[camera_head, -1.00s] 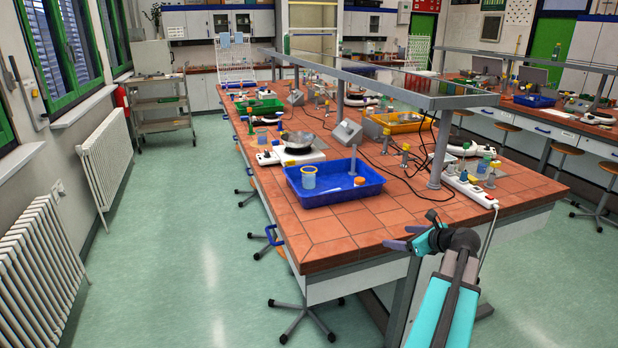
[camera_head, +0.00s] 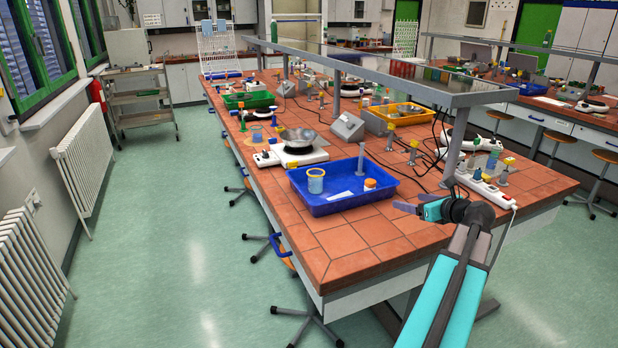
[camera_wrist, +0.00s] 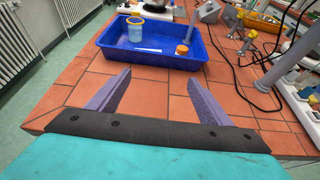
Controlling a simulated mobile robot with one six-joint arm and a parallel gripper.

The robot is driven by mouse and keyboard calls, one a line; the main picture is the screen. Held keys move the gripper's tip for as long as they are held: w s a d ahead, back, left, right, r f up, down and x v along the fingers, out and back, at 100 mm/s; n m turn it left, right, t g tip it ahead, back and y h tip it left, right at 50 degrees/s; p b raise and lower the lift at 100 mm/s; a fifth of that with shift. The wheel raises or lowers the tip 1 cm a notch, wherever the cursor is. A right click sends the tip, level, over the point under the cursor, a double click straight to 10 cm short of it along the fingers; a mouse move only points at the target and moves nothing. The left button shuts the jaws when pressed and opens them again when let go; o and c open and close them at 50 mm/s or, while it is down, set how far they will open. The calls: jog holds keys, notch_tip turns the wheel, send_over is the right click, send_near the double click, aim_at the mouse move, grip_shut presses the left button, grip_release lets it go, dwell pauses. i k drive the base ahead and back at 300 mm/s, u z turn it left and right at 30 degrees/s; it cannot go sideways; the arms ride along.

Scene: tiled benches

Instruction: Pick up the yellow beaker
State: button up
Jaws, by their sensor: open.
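The yellow beaker, a clear bluish cup with a yellow rim (camera_head: 316,184), stands upright in the left part of a blue tray (camera_head: 338,207) on the tiled bench. It also shows in the wrist view (camera_wrist: 135,33), near the tray's far left side. My gripper (camera_head: 408,208) is open and empty, over the bench to the right of the tray and nearer to me. In the wrist view its two purple fingers (camera_wrist: 158,78) are spread apart, with bare tiles between them and the tray beyond. The fingers are apart from the beaker.
An orange-capped jar (camera_head: 370,184) and a white strip lie in the same tray. A hotplate with a bowl (camera_head: 298,152) stands behind it. A grey shelf post (camera_head: 452,150) and a white power strip (camera_head: 486,188) stand at right, with black cables nearby. The bench's front left tiles are clear.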

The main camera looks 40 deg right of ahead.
aim_at(315, 176)
jog(key=u, duration=0.05)
jog(key=i, duration=1.3)
